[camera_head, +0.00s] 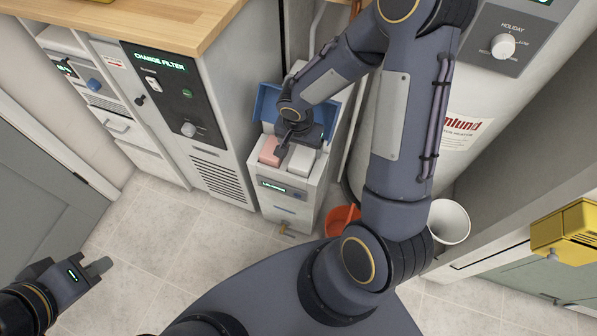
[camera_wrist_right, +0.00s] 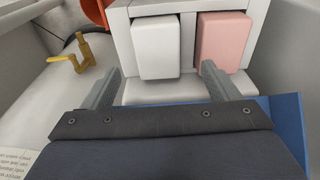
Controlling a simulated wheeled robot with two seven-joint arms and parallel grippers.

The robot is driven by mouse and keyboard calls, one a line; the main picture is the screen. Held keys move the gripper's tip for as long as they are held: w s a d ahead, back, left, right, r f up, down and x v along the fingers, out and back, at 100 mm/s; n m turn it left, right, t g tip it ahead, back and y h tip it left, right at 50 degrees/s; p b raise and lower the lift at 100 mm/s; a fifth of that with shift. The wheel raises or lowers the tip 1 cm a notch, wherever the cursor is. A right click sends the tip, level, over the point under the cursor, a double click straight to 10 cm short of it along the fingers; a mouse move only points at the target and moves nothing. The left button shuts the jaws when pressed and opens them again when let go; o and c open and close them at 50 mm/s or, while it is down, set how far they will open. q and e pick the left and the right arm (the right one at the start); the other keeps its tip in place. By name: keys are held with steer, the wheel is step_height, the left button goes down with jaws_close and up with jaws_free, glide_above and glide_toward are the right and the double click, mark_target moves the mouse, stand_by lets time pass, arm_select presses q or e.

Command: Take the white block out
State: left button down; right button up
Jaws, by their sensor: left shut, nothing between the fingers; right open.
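The white block (camera_head: 301,161) sits in the right-hand slot of a small grey-white unit (camera_head: 290,205) with its blue lid (camera_head: 266,103) raised. A pink block (camera_head: 270,151) sits in the slot to its left. In the right wrist view the white block (camera_wrist_right: 156,47) and the pink block (camera_wrist_right: 222,41) stand ahead of the fingers. My right gripper (camera_wrist_right: 161,85) is open and empty, close to the blocks, its fingers not around the white block alone. My left gripper (camera_head: 104,264) is shut and empty, low at the left over the floor.
A cabinet with a dark "CHANGE FILTER" panel (camera_head: 165,85) stands left of the unit. An orange bucket (camera_head: 341,219) and a white bin (camera_head: 449,222) stand to its right. A yellow valve (camera_wrist_right: 84,56) shows in the wrist view. The tiled floor (camera_head: 190,235) at left is clear.

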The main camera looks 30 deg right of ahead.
mark_target(302, 157)
steer(key=shift+w+d+f+b, duration=0.1)
steer(key=shift+d+f+b, duration=0.1)
steer(key=shift+f, duration=0.8)
steer(key=shift+d+f+b, duration=0.1)
steer(key=shift+f+b, duration=0.1)
steer(key=shift+f, duration=0.75)
steer(key=shift+w+d+f+b, duration=0.1)
steer(key=shift+d+f+b, duration=0.1)
steer(key=shift+f, duration=0.8)
steer(key=shift+f+b, duration=0.25)
steer(key=shift+b, duration=0.4)
steer(key=shift+a, duration=0.1)
steer(key=shift+c, duration=0.3)
jaws_close()
